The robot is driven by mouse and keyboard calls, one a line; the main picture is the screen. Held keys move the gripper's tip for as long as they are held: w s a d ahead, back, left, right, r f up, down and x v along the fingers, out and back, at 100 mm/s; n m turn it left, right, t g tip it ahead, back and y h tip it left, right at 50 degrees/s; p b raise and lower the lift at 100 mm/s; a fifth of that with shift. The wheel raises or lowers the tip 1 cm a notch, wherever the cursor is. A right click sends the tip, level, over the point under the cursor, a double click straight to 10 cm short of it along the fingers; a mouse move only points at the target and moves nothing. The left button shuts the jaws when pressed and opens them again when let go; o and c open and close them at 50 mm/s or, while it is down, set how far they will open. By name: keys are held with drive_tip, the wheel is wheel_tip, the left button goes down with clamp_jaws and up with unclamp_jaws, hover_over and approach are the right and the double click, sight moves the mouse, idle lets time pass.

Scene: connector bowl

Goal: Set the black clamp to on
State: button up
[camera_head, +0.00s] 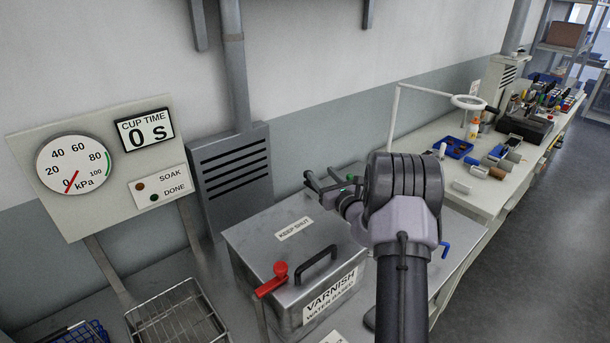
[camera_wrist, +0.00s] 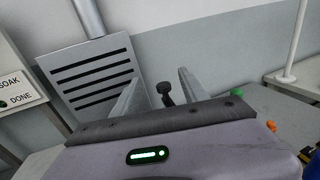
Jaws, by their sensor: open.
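My gripper (camera_head: 322,177) is above the back of the grey metal varnish box, pointing toward the wall. In the wrist view its two fingers (camera_wrist: 163,92) stand wide apart. A black knobbed lever, likely the black clamp (camera_wrist: 166,93), shows between and beyond the fingers. Its round knob is at the top and the stem leans slightly. A gap shows on both sides of it, and I see no contact. Its lower part is hidden behind the gripper body. In the head view I cannot clearly tell the clamp from my gripper.
The varnish box (camera_head: 250,245) has a black lid handle (camera_head: 317,262) and a red clamp (camera_head: 272,280) at its front. A wire basket (camera_head: 178,318) stands left. A slotted grey panel (camera_head: 232,175) and gauge board (camera_head: 105,205) are behind. A cluttered bench (camera_head: 480,205) runs right.

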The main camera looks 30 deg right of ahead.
drive_tip(key=w+f, duration=0.1)
drive_tip(key=w, duration=0.1)
drive_tip(key=w+f+b, duration=0.1)
drive_tip(key=w+f, duration=0.1)
drive_tip(key=w, duration=0.1)
drive_tip(key=w+f, duration=0.2)
drive_tip(key=shift+w+d+b, duration=0.3)
drive_tip(key=shift+w+b, duration=0.1)
drive_tip(key=shift+c, duration=0.4)
clamp_jaws()
idle(0.8)
